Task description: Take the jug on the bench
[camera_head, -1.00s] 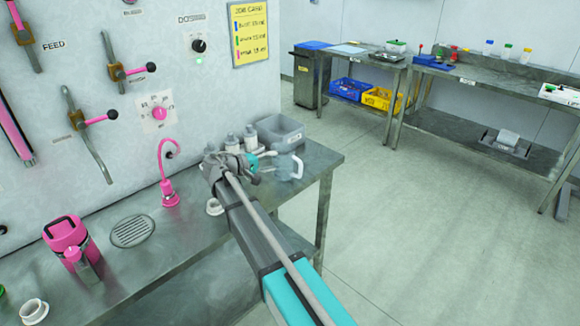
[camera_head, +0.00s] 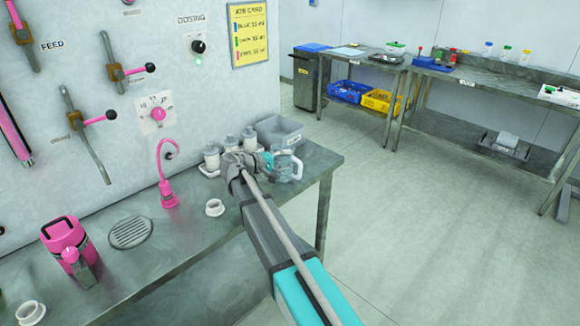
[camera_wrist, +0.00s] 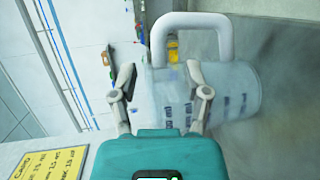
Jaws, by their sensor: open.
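The jug (camera_head: 285,166) is a clear, bluish vessel with a white handle, near the right end of the bench (camera_head: 318,160). In the wrist view the jug (camera_wrist: 232,92) shows dark markings on its side, and its thick white handle rises at the top of the picture. My gripper (camera_wrist: 162,84) is open, with its two fingers apart in front of the jug. The right finger overlaps the jug's wall, and the left finger is beside the handle's left end. I cannot tell whether either finger touches it. In the head view my gripper (camera_head: 262,162) partly hides the jug's left side.
A grey bin (camera_head: 281,132) and several white bottles (camera_head: 212,157) stand behind my gripper. A pink tap (camera_head: 167,180), a drain (camera_head: 131,232), a white ring (camera_head: 215,208) and a pink canister (camera_head: 70,245) are to the left. Open floor lies to the right.

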